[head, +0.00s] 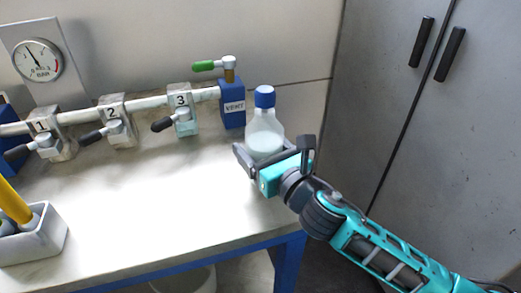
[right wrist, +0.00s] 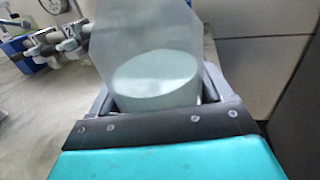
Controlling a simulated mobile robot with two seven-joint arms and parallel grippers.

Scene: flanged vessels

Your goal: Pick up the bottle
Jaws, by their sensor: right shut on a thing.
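The bottle (head: 265,128) is clear with a blue cap and pale liquid in its lower part. In the head view it is upright near the right end of the table. My right gripper (head: 262,160) comes in from the right and is shut on the lower part of the bottle. In the right wrist view the bottle (right wrist: 150,70) fills the middle, between the fingers, with its cap out of the frame. I cannot tell whether its base touches the table. My left gripper is not in view.
A pipe with valves numbered 1 to 3 (head: 117,120) and a blue vent block (head: 232,108) stand behind and left of the bottle. A gauge (head: 38,60) is at the back left. A grey bin (head: 35,238) sits front left. Grey cabinet doors (head: 430,130) are at right. The table's middle (head: 150,190) is clear.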

